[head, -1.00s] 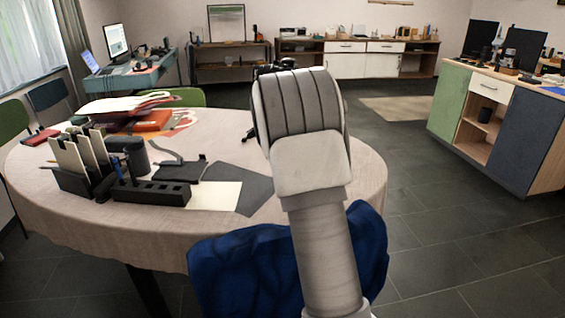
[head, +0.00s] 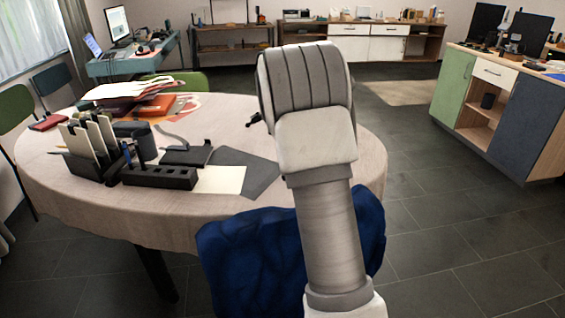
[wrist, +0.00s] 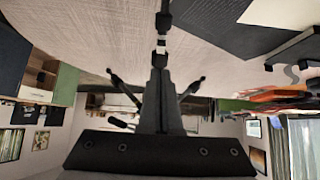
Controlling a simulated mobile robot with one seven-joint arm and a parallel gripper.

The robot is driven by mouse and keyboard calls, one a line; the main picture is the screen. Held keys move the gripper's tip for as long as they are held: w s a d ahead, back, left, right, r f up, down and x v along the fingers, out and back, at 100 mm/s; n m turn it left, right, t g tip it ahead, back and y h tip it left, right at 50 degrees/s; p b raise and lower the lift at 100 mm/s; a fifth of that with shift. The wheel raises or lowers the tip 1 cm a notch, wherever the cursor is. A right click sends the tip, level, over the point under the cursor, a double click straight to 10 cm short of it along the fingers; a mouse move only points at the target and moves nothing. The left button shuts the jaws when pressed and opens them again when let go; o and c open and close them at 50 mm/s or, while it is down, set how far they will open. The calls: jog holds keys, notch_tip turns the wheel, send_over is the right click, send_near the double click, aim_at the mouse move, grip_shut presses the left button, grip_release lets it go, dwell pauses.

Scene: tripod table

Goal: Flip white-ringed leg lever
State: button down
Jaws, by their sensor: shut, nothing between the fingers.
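In the wrist view, which shows the room upside down, a black tripod leg with a white ring (wrist: 161,42) runs up to the picture's top edge over the pale tabletop. Dark tripod parts spread to the left (wrist: 122,88) and right (wrist: 192,88). My gripper (wrist: 160,72) is shut and empty, its fingers pointing at the ringed leg and overlapping it in the picture. I cannot tell if they touch. The lever itself is not clear. In the head view my arm hides most of the tripod; only a small black part (head: 254,120) shows beside it.
The round table (head: 60,180) holds a black organizer block (head: 160,177), upright holders (head: 92,150), dark and cream sheets (head: 245,170) and stacked folders (head: 150,95) on the left. A blue chair (head: 250,260) stands at its front edge. Dark floor is open on the right.

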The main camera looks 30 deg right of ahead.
jog(key=s+a+f, duration=0.3)
jog(key=s+a, duration=0.1)
jog(key=s, duration=0.4)
jog(key=shift+a+f, duration=0.35)
jog(key=shift+a, duration=0.05)
